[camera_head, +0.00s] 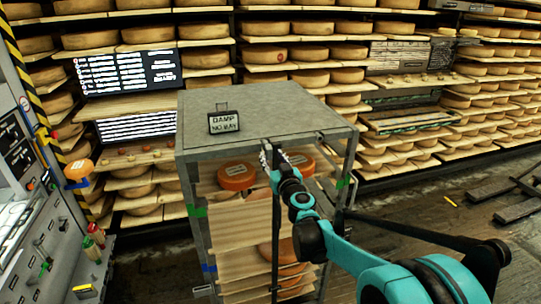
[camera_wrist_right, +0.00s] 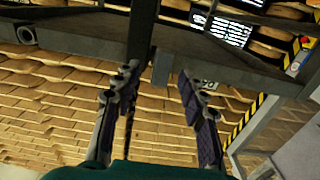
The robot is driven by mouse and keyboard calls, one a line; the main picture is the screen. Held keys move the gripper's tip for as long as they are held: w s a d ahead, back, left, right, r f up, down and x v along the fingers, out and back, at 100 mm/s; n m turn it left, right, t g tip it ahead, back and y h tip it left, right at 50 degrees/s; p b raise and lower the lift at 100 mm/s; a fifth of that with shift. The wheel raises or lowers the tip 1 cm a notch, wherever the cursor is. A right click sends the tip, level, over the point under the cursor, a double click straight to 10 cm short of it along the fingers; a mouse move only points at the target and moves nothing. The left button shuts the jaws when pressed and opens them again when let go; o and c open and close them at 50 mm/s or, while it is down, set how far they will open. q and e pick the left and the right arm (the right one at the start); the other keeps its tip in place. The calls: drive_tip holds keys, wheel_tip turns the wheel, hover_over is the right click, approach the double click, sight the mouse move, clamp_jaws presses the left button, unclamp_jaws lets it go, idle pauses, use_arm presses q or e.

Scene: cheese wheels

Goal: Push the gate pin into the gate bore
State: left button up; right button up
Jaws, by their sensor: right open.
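My right gripper (camera_head: 271,155) reaches to the front top edge of the grey rack (camera_head: 262,103). In the right wrist view its two fingers (camera_wrist_right: 158,76) are apart, with nothing clasped between them. A small grey block (camera_wrist_right: 162,66) shows just beyond the gap between the fingertips, by the dark beam; I cannot tell whether it is the gate pin. A round grey ring or tube end (camera_wrist_right: 26,35) sits at the left end of the beam; I cannot tell whether it is the gate bore. My left gripper is not in view.
Orange cheese wheels (camera_head: 236,177) sit on the rack's boards. A "DAMP" sign (camera_head: 224,121) stands on its top. Shelves full of cheese wheels line the back. A grey panel (camera_head: 40,215) stands at the left, and dark planks (camera_head: 490,187) lie on the floor at right.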

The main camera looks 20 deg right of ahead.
drive_tip(key=s, duration=0.9)
drive_tip(key=shift+s+d, duration=0.2)
drive_tip(key=shift+s, duration=0.1)
